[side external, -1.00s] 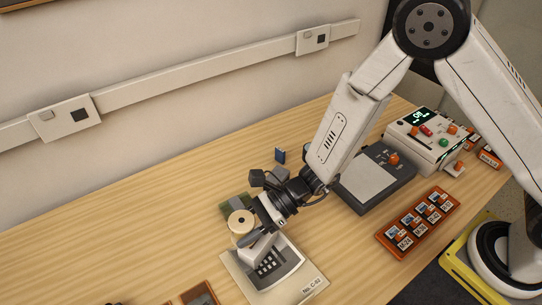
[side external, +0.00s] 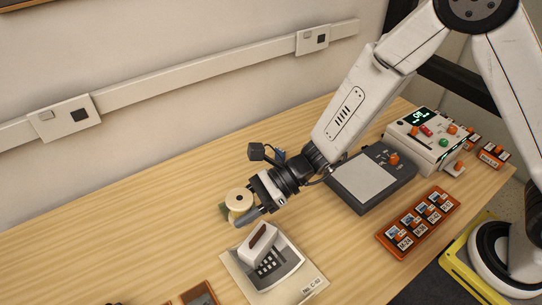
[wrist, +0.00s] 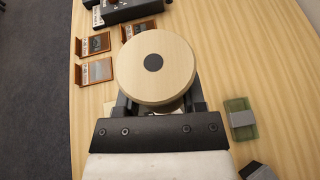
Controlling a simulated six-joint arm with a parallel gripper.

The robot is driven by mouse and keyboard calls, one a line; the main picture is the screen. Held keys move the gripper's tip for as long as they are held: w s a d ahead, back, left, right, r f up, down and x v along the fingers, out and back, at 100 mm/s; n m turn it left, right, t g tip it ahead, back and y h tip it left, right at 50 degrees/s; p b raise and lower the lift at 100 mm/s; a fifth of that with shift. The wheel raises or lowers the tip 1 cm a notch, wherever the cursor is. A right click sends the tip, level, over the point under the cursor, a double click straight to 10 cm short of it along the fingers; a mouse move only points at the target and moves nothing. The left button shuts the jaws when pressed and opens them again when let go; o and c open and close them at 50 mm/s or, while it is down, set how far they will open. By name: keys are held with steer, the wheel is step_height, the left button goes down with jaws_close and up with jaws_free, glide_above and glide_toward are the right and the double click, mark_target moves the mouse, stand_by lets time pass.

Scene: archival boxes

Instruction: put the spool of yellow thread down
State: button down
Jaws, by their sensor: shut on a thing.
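The spool (side external: 239,198) has a round pale wooden top with a dark centre hole. It also shows large in the wrist view (wrist: 157,68), from above. Its top flange hides most of the thread. My gripper (side external: 246,212) is shut on the spool, one dark finger on each side beneath the flange. The spool looks roughly upright. It appears to be held above the table, but the exact gap below it cannot be told.
A grey keypad device with a white handle (side external: 262,250) stands in front on a cream board (side external: 310,291). A dark flat-topped unit (side external: 365,178) and an orange rack (side external: 418,222) stand right. Bare table lies left.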

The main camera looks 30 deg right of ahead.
steer(key=w+d+m+t+h, duration=0.2)
steer(key=w+d+m+t, duration=0.2)
steer(key=w+d, duration=0.7)
steer(key=w+d+m+t+h, duration=0.2)
steer(key=w+d+m+t, duration=0.15)
steer(key=w+d, duration=0.7)
steer(key=d+m+t+h, duration=0.3)
steer(key=d+m+h, duration=0.15)
steer(key=d, duration=1.95)
step_height(320, 180, down, 8)
steer(key=shift+w+r, duration=0.15)
steer(key=shift+w, duration=0.3)
steer(key=shift+y, duration=0.25)
steer(key=shift+f, duration=2.95)
steer(key=shift+f, duration=2.05)
